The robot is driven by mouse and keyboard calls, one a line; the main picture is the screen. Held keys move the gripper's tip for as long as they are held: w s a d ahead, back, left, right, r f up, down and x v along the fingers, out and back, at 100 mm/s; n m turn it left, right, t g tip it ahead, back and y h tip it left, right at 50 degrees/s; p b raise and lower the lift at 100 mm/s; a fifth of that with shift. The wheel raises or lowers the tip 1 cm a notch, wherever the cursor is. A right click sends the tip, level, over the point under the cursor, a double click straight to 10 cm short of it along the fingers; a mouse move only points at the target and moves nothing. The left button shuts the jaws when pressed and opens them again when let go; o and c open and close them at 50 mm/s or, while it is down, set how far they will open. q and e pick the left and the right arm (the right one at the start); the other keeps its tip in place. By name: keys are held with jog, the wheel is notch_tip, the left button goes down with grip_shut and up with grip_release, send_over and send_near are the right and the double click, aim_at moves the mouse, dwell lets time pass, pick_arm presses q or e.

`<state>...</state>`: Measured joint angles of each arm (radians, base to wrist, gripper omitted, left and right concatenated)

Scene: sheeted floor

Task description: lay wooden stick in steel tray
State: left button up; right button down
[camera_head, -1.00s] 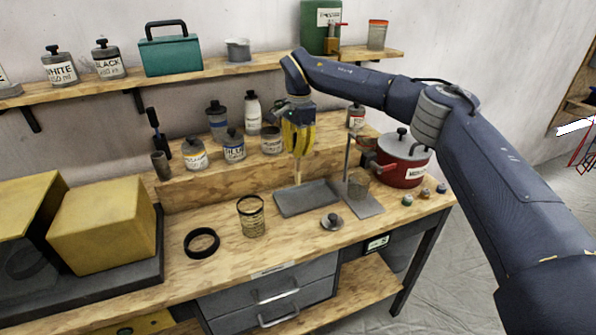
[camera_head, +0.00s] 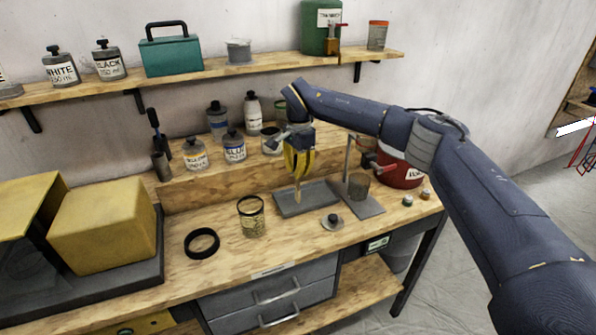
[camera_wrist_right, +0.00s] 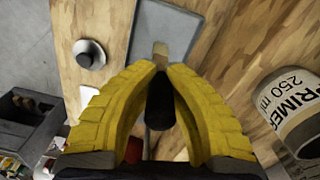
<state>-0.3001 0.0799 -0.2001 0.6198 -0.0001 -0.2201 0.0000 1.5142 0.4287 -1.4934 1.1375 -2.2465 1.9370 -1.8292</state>
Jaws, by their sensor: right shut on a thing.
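The steel tray (camera_head: 322,195) is a shallow, dark grey rectangle lying flat on the workbench, right of the mesh cup. My right gripper (camera_head: 298,175) has yellow fingers and is above the tray, pointing down. It is shut on the wooden stick (camera_head: 298,192), a thin pale piece hanging roughly upright below the fingertips. The stick's lower end is over the tray; I cannot tell whether it touches. In the wrist view the stick (camera_wrist_right: 160,49) sticks out past the fingertips (camera_wrist_right: 160,68) in front of the tray (camera_wrist_right: 180,33). My left gripper is not in view.
A mesh cup (camera_head: 251,216) and a black ring (camera_head: 202,243) stand left of the tray. A small lidded knob (camera_head: 332,221) and a stand with a grey base (camera_head: 368,208) are to its right. Several bottles and a red pot (camera_head: 402,171) are behind.

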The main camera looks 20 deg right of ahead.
jog(key=shift+f, duration=0.15)
jog(key=c, duration=1.5)
grip_release()
jog(key=shift+c, duration=0.2)
notch_tip(320, 180, up, 12)
jog(key=shift+d+r, duration=0.15)
jog(key=shift+r, duration=0.05)
